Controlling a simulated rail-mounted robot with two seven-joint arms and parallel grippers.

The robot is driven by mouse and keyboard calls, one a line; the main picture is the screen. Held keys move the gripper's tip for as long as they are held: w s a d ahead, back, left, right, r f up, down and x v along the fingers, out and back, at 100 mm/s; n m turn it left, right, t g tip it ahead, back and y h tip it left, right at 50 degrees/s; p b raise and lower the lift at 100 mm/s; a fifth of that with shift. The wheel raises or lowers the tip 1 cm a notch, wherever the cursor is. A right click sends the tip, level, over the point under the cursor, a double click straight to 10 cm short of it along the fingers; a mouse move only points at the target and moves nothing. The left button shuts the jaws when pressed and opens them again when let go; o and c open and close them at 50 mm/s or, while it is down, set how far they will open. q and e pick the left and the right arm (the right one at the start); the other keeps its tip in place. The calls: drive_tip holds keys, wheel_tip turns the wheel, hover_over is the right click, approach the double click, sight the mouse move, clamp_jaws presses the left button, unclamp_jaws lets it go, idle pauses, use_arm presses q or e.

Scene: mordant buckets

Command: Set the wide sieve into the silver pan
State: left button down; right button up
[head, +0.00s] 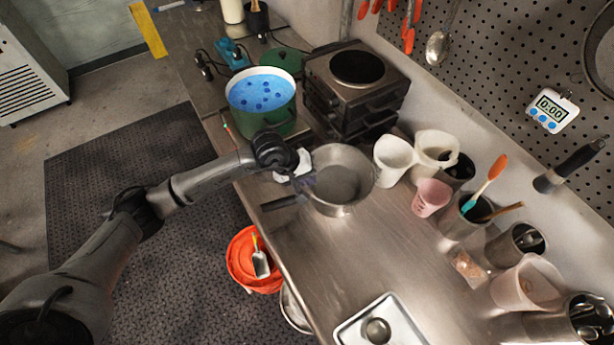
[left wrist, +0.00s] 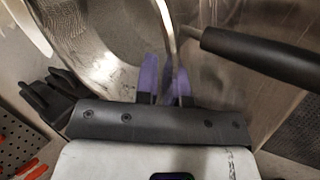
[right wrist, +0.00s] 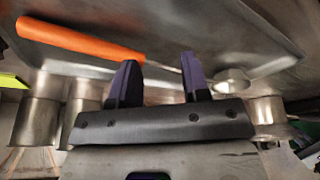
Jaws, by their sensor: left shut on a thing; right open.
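The silver pan (head: 335,209) stands on the steel bench, in the middle of the head view. The wide sieve (head: 340,181) seems to show as a darker round inside the pan's mouth; a speckled, mesh-like bowl (left wrist: 105,28) fills the upper left of the left wrist view. A black handle (head: 285,202) points left from the pan and sieve; I cannot tell which it belongs to. My left gripper (left wrist: 165,75) is shut on a thin metal rim, apparently the sieve's. How deep the sieve sits is unclear. My right gripper (right wrist: 155,75) is open and empty, outside the head view.
A green pot of blue liquid (head: 262,95) and a hotplate (head: 355,72) stand behind the pan. White jugs (head: 394,156) and a pink cup (head: 431,197) stand close on its right. A tray (head: 350,333) lies in front. An orange-handled ladle (right wrist: 80,38) is near my right gripper.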

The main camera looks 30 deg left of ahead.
use_arm(q)
drive_tip(key=shift+f+b, duration=0.35)
drive_tip(key=shift+b, duration=0.05)
use_arm(e)
drive_tip(key=shift+f, duration=0.4)
use_arm(q)
drive_tip(key=c, duration=1.1)
unclamp_jaws()
use_arm(e)
drive_tip(key=shift+d, duration=0.15)
drive_tip(key=p, duration=0.1)
drive_tip(key=r, duration=0.1)
drive_tip(key=a+r+p, duration=0.1)
drive_tip(key=shift+w+a+r+p, duration=0.1)
drive_tip(key=shift+w+r+p, duration=0.15)
drive_tip(key=shift+w+p, duration=0.05)
use_arm(q)
drive_tip(key=shift+p+v, duration=0.3)
drive_tip(key=shift+v, duration=3.7)
use_arm(e)
drive_tip(key=shift+w+a+r, duration=0.15)
drive_tip(key=shift+a+r, duration=0.1)
drive_tip(key=shift+r, duration=0.1)
drive_tip(key=shift+d, duration=0.2)
